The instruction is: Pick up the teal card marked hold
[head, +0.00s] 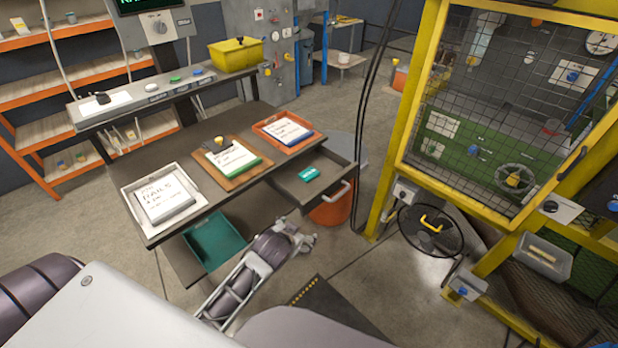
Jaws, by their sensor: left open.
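A small teal card (310,173) with pale lettering, too small to read surely, lies flat in the open drawer (285,183) at the right end of the dark desk. My left gripper (301,238) is open and empty. In the picture it shows below the drawer, apart from the card. My right gripper is not in view.
The desk (203,131) bears a white tray (153,232), a brown board (203,174) and an orange tray (262,127), each with papers. A teal tray (214,240) is below. An orange bin (331,212) stands under the drawer. A yellow caged frame (391,180) stands right.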

